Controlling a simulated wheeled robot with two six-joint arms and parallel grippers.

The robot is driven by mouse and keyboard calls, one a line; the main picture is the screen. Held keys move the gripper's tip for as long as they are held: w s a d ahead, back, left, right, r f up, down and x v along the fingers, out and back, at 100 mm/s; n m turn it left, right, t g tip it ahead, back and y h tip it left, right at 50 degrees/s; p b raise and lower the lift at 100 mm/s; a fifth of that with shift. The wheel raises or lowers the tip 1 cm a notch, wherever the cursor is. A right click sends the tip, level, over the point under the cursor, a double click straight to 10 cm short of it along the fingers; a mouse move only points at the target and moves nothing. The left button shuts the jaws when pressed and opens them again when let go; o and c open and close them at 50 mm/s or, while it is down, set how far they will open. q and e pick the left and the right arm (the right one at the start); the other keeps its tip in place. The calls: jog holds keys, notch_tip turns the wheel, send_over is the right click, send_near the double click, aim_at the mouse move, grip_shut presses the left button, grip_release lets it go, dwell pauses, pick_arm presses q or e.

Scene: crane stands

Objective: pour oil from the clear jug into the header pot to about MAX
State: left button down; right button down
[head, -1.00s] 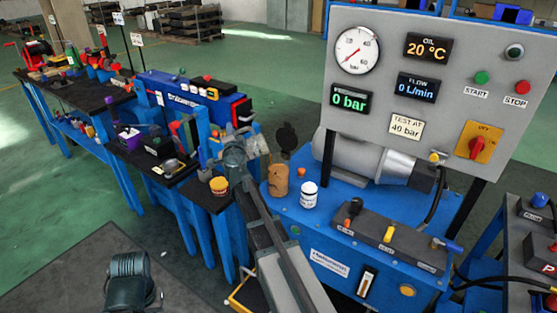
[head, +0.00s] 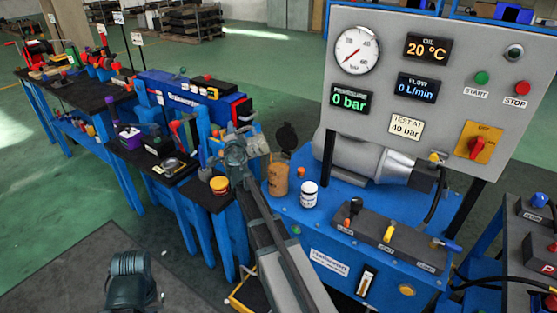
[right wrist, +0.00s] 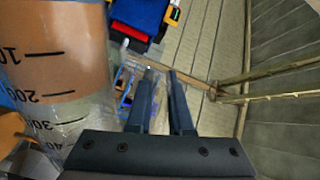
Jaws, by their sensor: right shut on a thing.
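My right gripper (right wrist: 162,78) is shut beside the jug body; the grip, apparently on the jug's handle, is not clearly seen. In the head view the right gripper (head: 258,143) is at the left end of the blue test rig. Just below and right of it is a tan cylinder (head: 278,181); I cannot tell whether this is the jug or the header pot. No MAX mark is readable. My left gripper's fingers are not seen.
A white labelled jar (head: 309,195) stands on the blue rig (head: 325,228), right of the tan cylinder. A dark round disc (head: 287,137) stands behind. The grey gauge panel (head: 430,60) rises at the right. A yellow tub (head: 219,186) sits on the cluttered left bench.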

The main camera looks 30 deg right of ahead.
jog(key=a+f+n+b, duration=0.1)
jog(key=f+b, duration=0.1)
jog(key=a+f+n+b, duration=0.1)
jog(key=f+n+b, duration=0.1)
jog(key=f+b, duration=0.1)
jog(key=w+a+f+n+b, duration=0.1)
jog(key=f+n+b, duration=0.1)
jog(key=f, duration=0.1)
jog(key=shift+w+b, duration=0.1)
jog(key=shift+b, duration=0.25)
jog(key=shift+a+f+n+b, duration=0.15)
jog(key=shift+f+n+b, duration=0.2)
jog(key=shift+n, duration=0.15)
jog(key=shift+r+p, duration=0.35)
jog(key=shift+w+a+f+n+b, duration=0.15)
jog(key=shift+f+n+b, duration=0.15)
jog(key=shift+f+b, duration=0.25)
jog(key=w+a+f+n+b, duration=0.1)
jog(key=a+f+n+b, duration=0.2)
jog(key=f+n+b, duration=0.5)
jog(key=shift+w+a+f+b, duration=0.2)
jog(key=shift+f+b, duration=0.85)
jog(key=shift+b, duration=0.05)
